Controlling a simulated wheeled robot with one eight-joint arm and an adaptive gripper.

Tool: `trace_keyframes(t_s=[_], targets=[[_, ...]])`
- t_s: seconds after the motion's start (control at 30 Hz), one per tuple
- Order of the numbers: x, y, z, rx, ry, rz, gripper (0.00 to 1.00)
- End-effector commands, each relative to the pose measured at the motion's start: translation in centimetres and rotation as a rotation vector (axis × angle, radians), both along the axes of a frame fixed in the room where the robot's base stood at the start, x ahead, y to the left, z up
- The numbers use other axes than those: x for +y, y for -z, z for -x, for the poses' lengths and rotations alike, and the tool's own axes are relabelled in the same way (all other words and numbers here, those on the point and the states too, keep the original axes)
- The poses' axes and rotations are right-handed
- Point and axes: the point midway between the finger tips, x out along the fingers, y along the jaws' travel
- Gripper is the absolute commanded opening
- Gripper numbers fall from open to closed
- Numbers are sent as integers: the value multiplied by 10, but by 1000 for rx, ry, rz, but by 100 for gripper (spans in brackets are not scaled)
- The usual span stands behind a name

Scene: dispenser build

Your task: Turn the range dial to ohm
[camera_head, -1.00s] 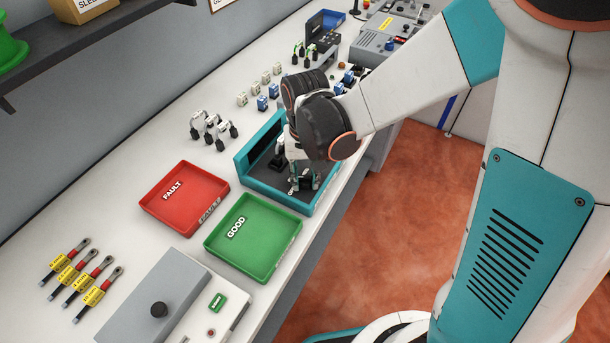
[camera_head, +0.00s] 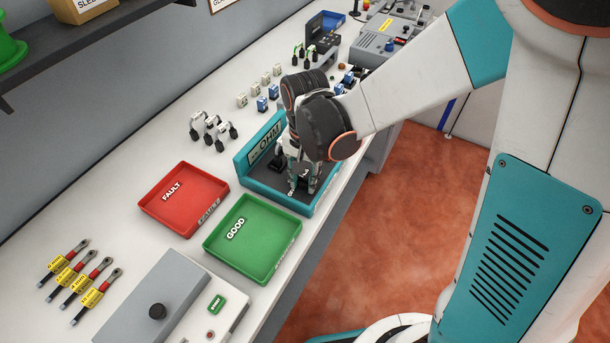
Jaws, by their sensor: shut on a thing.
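The teal tester (camera_head: 277,198) stands on the bench with a dark floor and a raised back wall. A display (camera_head: 264,148) on that wall reads OHM. My gripper (camera_head: 303,188) points down into the tester, its fingers low over the dark floor. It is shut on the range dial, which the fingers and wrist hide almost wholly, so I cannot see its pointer. A black part (camera_head: 278,161) sits on the tester floor to the left of the fingers.
A red FAULT tray (camera_head: 185,205) and a green GOOD tray (camera_head: 258,243) lie empty in front of the tester. Several small cabled parts (camera_head: 213,128) and blocks (camera_head: 262,104) stand behind it.

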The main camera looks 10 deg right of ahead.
Motion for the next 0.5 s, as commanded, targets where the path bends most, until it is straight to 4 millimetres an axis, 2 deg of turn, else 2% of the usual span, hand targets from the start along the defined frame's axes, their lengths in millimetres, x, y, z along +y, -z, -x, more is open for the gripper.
trace_keyframes(t_s=[0.27, 0.3, 0.37, 0.5], targets=[[0, 0, 1, 1, 0, -1, 3], [0, 0, 1, 1, -1, -1, 34], [0, 0, 1, 1, -1, -1, 48], [0, 0, 0, 1, -1, -1, 49]])
